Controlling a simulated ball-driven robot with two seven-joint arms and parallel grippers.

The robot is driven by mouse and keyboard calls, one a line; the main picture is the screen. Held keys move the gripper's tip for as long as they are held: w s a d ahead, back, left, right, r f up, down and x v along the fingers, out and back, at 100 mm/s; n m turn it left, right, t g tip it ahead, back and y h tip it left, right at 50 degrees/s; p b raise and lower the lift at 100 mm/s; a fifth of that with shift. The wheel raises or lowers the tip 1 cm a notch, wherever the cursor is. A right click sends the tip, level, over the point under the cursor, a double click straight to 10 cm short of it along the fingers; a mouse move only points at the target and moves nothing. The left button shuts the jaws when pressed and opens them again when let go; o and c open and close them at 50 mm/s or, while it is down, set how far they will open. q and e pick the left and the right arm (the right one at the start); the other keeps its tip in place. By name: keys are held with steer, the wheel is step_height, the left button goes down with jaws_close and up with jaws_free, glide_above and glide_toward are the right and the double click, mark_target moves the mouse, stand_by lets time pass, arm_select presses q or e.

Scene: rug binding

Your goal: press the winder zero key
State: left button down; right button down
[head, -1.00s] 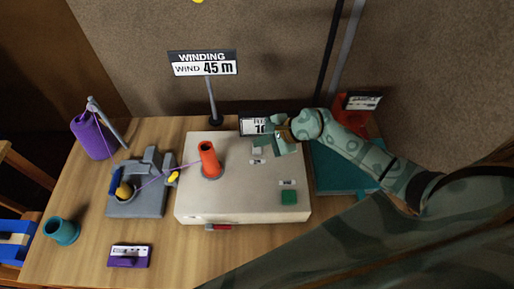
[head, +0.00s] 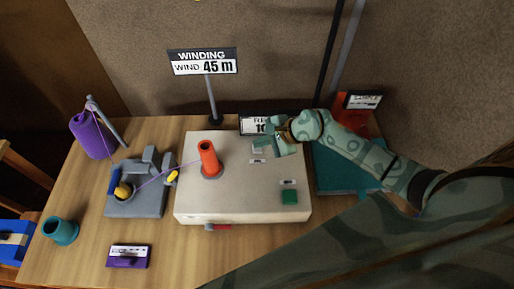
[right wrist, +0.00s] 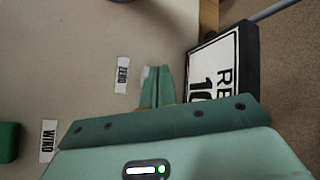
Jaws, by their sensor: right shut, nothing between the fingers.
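The winder (head: 240,200) is a pale, flat-topped box on the table with an orange cone on it. Its ZERO label (head: 258,161) shows near the back right of the top and also in the right wrist view (right wrist: 122,75). The zero key beside that label is mostly hidden by my fingers; only a pale edge (right wrist: 147,74) shows in the right wrist view. My right gripper (head: 266,147) is shut and empty, its fingertips (right wrist: 156,88) at the key. I cannot tell whether they touch it. My left gripper is not in view.
A green key (head: 290,197) with a WIND label (head: 288,182) is at the winder's front right. A small display (head: 255,126) stands close behind my gripper. The WINDING sign (head: 203,61) reads 45 m. A grey thread stand (head: 137,203) and purple cone (head: 92,137) are left.

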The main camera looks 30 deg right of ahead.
mark_target(261, 149)
steer(key=shift+f+b, duration=0.3)
steer(key=shift+f, duration=0.15)
stand_by(0.6)
steer(key=shift+r, duration=0.1)
steer(key=shift+r+p, duration=0.7)
steer(key=shift+r, duration=0.05)
step_height(261, 149, up, 5)
steer(key=p, duration=0.4)
steer(key=shift+r, duration=0.1)
stand_by(0.9)
